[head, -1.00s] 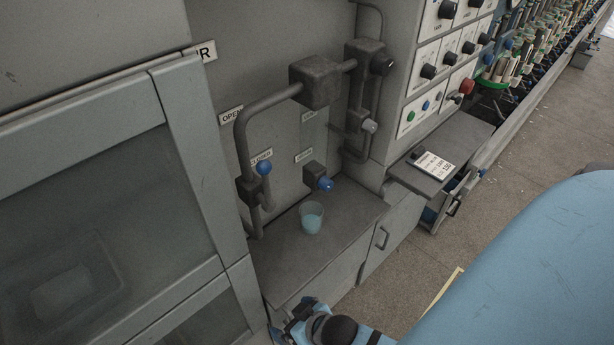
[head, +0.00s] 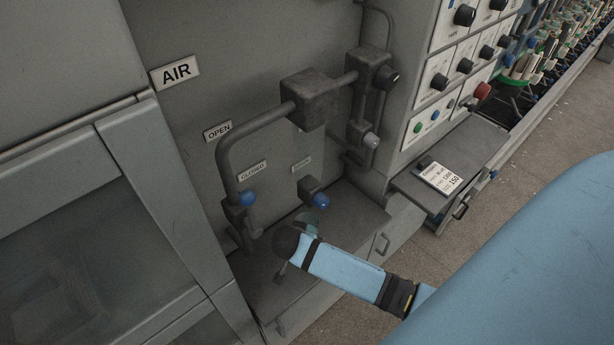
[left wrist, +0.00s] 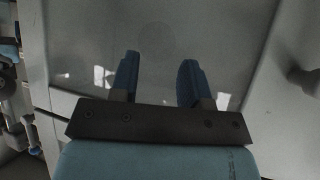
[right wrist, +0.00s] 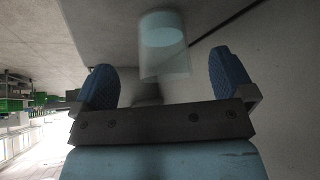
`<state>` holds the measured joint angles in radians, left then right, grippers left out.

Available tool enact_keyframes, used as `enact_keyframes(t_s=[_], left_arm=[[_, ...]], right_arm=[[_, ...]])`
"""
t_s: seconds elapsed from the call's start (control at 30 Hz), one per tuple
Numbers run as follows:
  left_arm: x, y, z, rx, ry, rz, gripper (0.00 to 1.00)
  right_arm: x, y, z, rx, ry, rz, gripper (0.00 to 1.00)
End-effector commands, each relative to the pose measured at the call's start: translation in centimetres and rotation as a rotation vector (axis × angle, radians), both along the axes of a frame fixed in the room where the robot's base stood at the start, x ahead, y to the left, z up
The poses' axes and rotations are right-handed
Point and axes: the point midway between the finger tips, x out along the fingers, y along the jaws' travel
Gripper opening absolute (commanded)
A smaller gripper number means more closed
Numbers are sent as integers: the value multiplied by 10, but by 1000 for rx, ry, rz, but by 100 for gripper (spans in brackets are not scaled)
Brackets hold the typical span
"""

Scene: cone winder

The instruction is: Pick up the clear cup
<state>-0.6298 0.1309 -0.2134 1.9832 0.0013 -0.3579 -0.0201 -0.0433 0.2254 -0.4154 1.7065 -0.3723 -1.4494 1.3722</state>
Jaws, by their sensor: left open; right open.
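The clear cup (right wrist: 163,48) holds pale blue liquid and stands on the grey ledge (head: 262,290) below the pipes. In the right wrist view it is ahead of my right gripper (right wrist: 162,62), between and just beyond the two blue fingertips. The fingers are open, with nothing held. In the head view only a small part of the cup (head: 311,217) shows, as my right wrist and forearm cover most of it. My left gripper (left wrist: 160,60) is open and empty, facing a smooth grey panel; it is outside the head view.
Just behind the cup are a blue-tipped tap (head: 320,200) and, to its left, a blue-knobbed pipe valve (head: 247,198). The glass-front cabinet (head: 90,230) stands at left. A drawer with a label card (head: 438,178) juts out at right.

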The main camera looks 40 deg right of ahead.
Motion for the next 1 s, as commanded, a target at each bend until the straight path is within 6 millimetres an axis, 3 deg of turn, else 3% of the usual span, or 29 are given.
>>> enact_keyframes(t_s=[0.27, 0.4, 0.6, 0.87, 1.0], left_arm=[[-1, 0, 4, 0, 2, 1, 43], [0, 1, 10, 1, 0, 3, 43], [3, 1, 12, 0, -7, 6, 43], [7, 0, 14, -2, -14, 8, 43], [6, 0, 13, -3, -12, 8, 43]], right_arm=[[14, -18, 1, 0, 0, 1, 100], [29, -37, 2, -1, 0, 1, 100], [36, -45, -22, 1, 0, 1, 100], [37, -46, -26, 2, 0, 2, 100], [37, -46, -26, 2, 0, 2, 72]])
